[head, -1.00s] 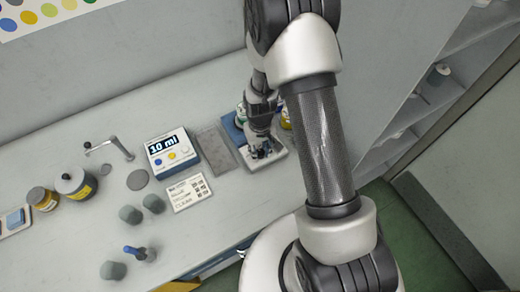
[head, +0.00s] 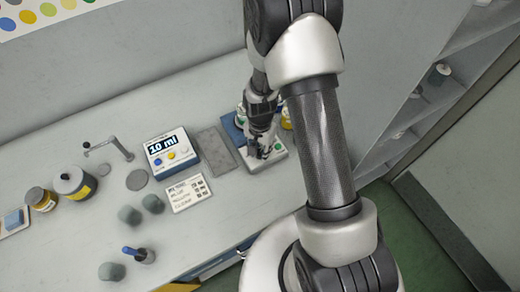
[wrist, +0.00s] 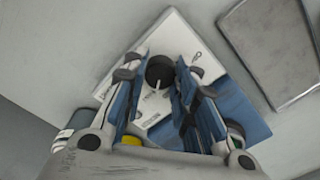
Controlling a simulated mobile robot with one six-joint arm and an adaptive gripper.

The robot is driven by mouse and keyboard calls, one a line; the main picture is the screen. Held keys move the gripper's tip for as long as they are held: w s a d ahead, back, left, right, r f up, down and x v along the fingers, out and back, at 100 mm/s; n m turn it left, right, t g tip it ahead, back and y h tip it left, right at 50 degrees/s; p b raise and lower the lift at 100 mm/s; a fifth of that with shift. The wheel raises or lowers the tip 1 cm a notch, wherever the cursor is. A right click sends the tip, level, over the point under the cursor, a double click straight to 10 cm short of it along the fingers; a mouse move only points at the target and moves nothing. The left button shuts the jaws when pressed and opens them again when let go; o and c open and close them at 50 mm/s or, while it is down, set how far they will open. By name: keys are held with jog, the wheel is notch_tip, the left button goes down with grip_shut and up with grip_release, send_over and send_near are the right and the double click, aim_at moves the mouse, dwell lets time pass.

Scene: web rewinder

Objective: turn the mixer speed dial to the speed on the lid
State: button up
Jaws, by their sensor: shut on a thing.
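The mixer (head: 250,165) is a pale box with a blue part behind it; it also shows in the wrist view (wrist: 183,42). Its black speed dial (wrist: 160,72) carries a white pointer line that points toward the bottom of the wrist picture. My gripper (wrist: 163,80) is shut on the dial, one finger on each side. In the head view, my gripper (head: 262,150) comes down over the mixer and hides the dial. I cannot read a speed on any lid.
A flat grey plate (head: 216,150) lies left of the mixer, then a blue box (head: 172,150) reading "10 ml". A printed card (head: 188,193) lies in front. Several grey caps and jars stand farther left. A yellow-topped container (wrist: 235,132) is close to my fingers.

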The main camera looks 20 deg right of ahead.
aim_at(260, 152)
jog(key=shift+m, duration=0.8)
jog(key=o, duration=1.1)
notch_tip(260, 152, up, 12)
jog(key=shift+r, duration=0.1)
dwell(0.4)
